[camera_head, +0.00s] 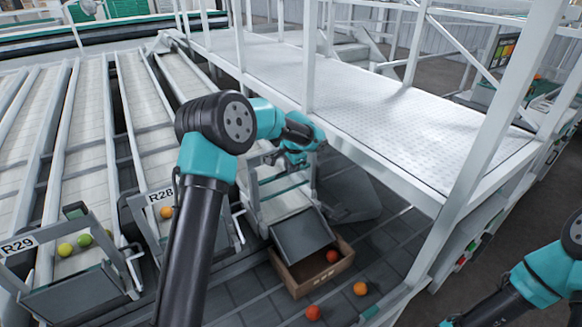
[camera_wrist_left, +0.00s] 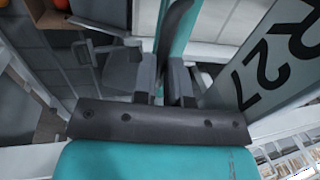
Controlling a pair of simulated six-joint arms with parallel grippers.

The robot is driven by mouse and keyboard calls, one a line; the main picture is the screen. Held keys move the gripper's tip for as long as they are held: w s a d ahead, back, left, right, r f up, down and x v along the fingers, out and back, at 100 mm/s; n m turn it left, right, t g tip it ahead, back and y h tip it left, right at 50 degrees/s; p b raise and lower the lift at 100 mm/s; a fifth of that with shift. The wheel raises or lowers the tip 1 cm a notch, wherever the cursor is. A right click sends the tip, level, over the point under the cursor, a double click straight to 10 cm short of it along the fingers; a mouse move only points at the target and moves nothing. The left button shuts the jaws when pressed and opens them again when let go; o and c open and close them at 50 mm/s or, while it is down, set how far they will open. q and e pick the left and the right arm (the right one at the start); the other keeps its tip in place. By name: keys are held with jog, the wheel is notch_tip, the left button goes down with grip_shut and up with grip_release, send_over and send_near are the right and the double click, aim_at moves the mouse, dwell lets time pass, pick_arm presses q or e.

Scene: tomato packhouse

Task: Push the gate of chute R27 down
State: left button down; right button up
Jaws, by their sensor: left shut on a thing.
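The R27 sign (camera_wrist_left: 278,55) fills the right of the left wrist view, large and tilted, beside my left gripper. In the head view, my left gripper (camera_head: 293,158) is at the upper end of chute R27's gate frame, below the walkway. In the wrist view its fingers (camera_wrist_left: 166,82) are close together on a narrow dark handle (camera_wrist_left: 176,40); the exact contact is partly hidden. A grey plate (camera_head: 302,236) at the chute's lower end slopes down over a brown box (camera_head: 346,266).
Chute R28 (camera_head: 160,194) holds an orange tomato (camera_head: 166,212). Chute R29 (camera_head: 18,245) holds green tomatoes (camera_head: 84,240). A red tomato (camera_head: 332,256) is in the box; red (camera_head: 313,312) and orange (camera_head: 360,288) ones lie in front. The metal walkway (camera_head: 400,120) and its railings border the right.

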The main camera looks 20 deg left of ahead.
pick_arm(q)
notch_tip(320, 180, down, 9)
dwell(0.6)
jog(key=c, duration=1.5)
grip_release()
jog(key=shift+f, duration=0.1)
jog(key=shift+c, duration=0.2)
jog(key=o, duration=0.4)
jog(key=shift+r, duration=0.2)
jog(key=d+r, duration=0.1)
jog(key=r, duration=0.4)
jog(key=s+r, duration=0.1)
jog(key=r, duration=0.5)
jog(key=s+d+r, duration=0.1)
jog(key=r, duration=0.5)
jog(key=shift+d, duration=0.35)
